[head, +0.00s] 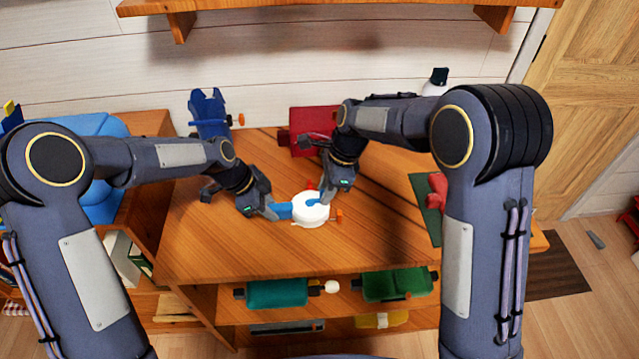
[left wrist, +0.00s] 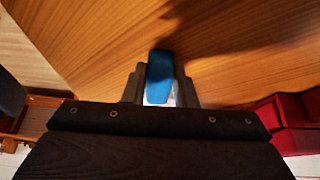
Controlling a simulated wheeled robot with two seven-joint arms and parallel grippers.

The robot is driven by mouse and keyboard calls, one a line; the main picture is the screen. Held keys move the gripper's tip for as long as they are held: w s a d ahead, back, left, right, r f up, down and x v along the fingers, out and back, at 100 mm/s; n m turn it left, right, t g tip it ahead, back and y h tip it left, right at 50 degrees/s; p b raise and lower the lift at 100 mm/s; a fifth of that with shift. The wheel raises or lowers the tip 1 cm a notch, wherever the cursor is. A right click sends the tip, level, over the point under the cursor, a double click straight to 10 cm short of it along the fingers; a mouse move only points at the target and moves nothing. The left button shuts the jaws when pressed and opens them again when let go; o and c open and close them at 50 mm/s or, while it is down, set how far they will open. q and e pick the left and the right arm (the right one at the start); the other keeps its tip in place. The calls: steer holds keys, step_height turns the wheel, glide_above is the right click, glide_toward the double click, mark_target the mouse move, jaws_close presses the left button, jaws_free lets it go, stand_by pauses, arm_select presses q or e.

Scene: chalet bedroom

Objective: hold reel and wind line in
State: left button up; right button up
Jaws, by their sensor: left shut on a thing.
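A white round reel (head: 309,207) is at the middle of the wooden table top (head: 230,240). It has a blue handle (head: 281,211) on its left side, a blue piece on top, and small orange and red parts at its edge. My left gripper (head: 270,210) is shut on the blue handle, which also shows between its fingers in the left wrist view (left wrist: 160,68). My right gripper (head: 322,198) is at the blue piece on the reel's top; its fingers are too small to tell open from shut. No line can be made out.
A blue stand (head: 209,113) and a red box (head: 308,128) stand at the back of the table. A red object (head: 437,188) lies on a green mat at the right. A lower shelf holds teal (head: 278,293) and green (head: 396,284) items. The front table top is clear.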

steer(key=shift+o, duration=0.8)
steer(key=shift+r, duration=0.1)
steer(key=v, duration=0.6)
